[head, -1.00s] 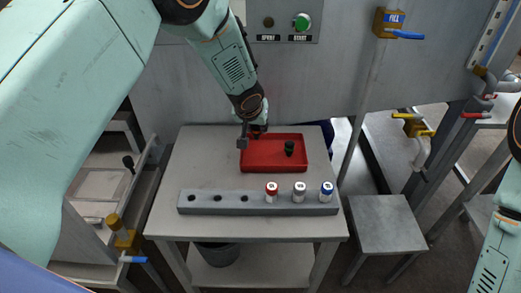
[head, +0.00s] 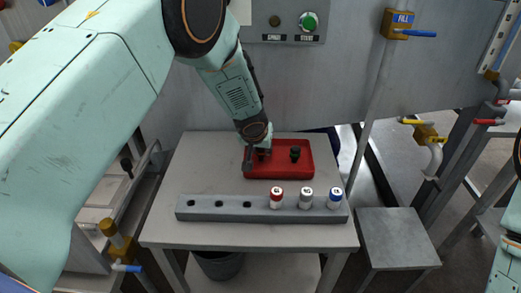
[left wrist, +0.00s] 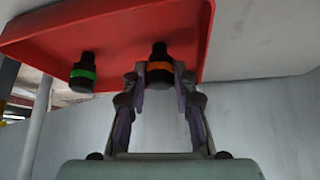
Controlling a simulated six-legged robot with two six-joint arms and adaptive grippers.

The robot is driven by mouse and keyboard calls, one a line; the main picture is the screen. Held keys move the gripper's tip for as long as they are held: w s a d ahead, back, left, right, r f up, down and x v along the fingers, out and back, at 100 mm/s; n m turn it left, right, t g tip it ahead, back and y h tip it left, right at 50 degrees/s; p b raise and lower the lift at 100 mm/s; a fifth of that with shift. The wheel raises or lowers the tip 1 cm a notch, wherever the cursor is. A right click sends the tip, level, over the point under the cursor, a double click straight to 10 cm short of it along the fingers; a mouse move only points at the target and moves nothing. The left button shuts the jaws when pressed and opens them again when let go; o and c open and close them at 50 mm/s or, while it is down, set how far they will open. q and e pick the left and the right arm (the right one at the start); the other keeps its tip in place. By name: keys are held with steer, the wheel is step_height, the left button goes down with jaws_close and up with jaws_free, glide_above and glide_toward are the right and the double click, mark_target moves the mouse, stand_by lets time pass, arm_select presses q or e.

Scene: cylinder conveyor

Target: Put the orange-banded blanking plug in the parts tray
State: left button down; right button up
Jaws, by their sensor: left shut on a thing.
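The red parts tray (head: 288,172) lies on the table, towards its back right. My left gripper (head: 256,160) is over the tray's left part, pointing down. In the left wrist view, my left gripper (left wrist: 160,80) is shut on the orange-banded blanking plug (left wrist: 160,67), a black plug with an orange ring. The plug is within the outline of the red tray (left wrist: 120,35); whether it touches the tray floor I cannot tell. In the head view the plug is mostly hidden by the gripper. My right gripper is out of view.
A green-banded black plug (left wrist: 83,73) is in the tray, beside the held one. A grey rack (head: 240,213) in front holds red-, grey- and blue-capped vials (head: 305,199) on its right, with empty holes on its left. A grey wall panel (head: 330,90) stands behind the table.

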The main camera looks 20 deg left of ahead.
arm_select(q)
steer(key=shift+f+b, duration=0.25)
steer(key=shift+b, duration=0.05)
steer(key=c, duration=1.3)
jaws_free()
steer(key=shift+w, duration=0.1)
steer(key=shift+o, duration=1.2)
steer(key=shift+r, duration=0.1)
